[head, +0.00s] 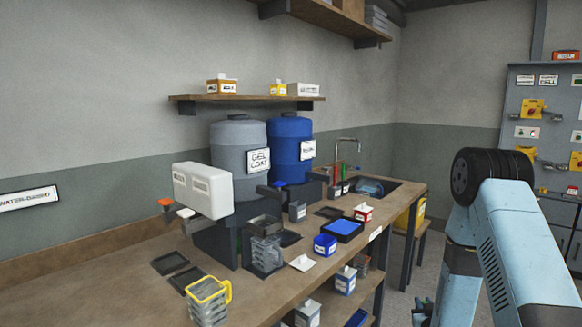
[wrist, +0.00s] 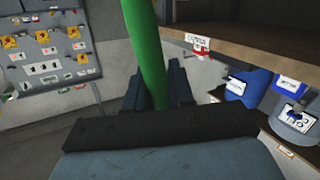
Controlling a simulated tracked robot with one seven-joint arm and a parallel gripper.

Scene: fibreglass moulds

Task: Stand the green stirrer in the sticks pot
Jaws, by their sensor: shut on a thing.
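The green stirrer (wrist: 148,45) is a thick green stick in the wrist view, running up out of the top of the picture. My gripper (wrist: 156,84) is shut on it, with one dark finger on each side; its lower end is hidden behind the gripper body. In the head view, my arm reaches down at the right and the stirrer cannot be made out. Thin red and green upright sticks (head: 335,174) stand near the sink on the bench, above small dark pots (head: 334,191). Labels there are too small to read, so I cannot tell which is the sticks pot.
The wooden bench (head: 130,268) carries a grey drum (head: 238,150), a blue drum (head: 291,140), a white container (head: 203,188), a blue box (head: 324,245) and a black tray with blue inside (head: 343,227). Floor shows between.

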